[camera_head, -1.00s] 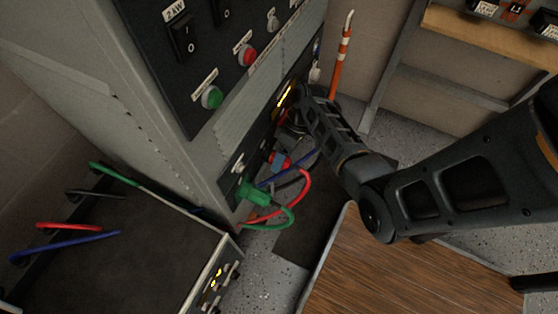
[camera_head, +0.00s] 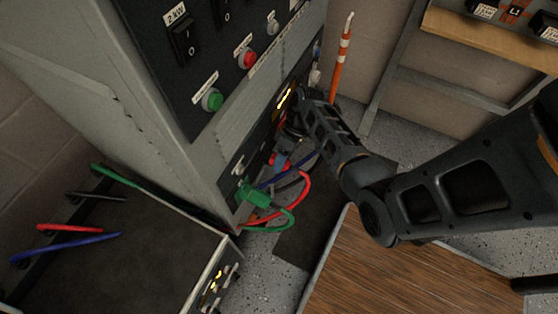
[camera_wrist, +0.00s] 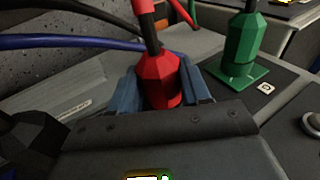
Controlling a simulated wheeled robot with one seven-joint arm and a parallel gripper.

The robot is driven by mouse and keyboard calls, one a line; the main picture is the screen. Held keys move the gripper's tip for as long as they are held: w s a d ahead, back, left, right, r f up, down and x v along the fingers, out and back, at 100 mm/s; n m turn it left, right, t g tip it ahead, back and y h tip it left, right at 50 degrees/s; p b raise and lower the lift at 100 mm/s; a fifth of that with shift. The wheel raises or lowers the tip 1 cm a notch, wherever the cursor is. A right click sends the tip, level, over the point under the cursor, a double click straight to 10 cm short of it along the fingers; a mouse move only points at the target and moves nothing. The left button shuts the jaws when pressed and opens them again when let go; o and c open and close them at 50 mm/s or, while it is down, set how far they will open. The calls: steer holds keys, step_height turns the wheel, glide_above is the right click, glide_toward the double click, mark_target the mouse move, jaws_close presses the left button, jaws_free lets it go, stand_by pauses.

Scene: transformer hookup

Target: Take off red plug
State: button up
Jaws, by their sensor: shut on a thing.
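The red plug (camera_wrist: 160,82) stands between the blue-grey fingers of my gripper (camera_wrist: 160,90) in the wrist view, with its red cable rising from a black collar. My gripper is shut on it. In the head view the red plug (camera_head: 279,160) shows only in part at the lower panel of the grey cabinet (camera_head: 150,110), with my gripper (camera_head: 282,146) at it. The lower end of the plug is hidden behind the gripper body, so I cannot tell whether it is still seated.
A green plug (camera_wrist: 241,50) sits in its socket beside the red one, also seen in the head view (camera_head: 252,194). Blue and black cables (camera_wrist: 70,42) run close by. A dark-topped box (camera_head: 110,250) stands at left, a wooden surface (camera_head: 400,270) at right.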

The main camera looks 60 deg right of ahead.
mark_target(292, 167)
steer(key=h+p, duration=0.2)
steer(key=h, duration=0.1)
steer(key=h+p, duration=0.1)
steer(key=h, duration=0.1)
steer(key=shift+a+r+p, duration=0.2)
steer(key=shift+a+p, duration=0.1)
steer(key=shift+a, duration=0.05)
steer(key=shift+f+h, duration=0.1)
steer(key=shift+h, duration=0.7)
steer(key=shift+a+f+n+h, duration=0.15)
steer(key=shift+n+h, duration=0.15)
steer(key=shift+h, duration=0.3)
steer(key=h+b, duration=0.2)
steer(key=h, duration=0.1)
steer(key=shift+f, duration=0.15)
steer(key=o, duration=0.6)
steer(key=shift+r, duration=0.2)
steer(key=c, duration=0.7)
steer(key=shift+s, duration=0.1)
steer(key=shift+c, duration=0.2)
steer(key=shift+s+p, duration=1.15)
steer(key=shift+s, duration=0.6)
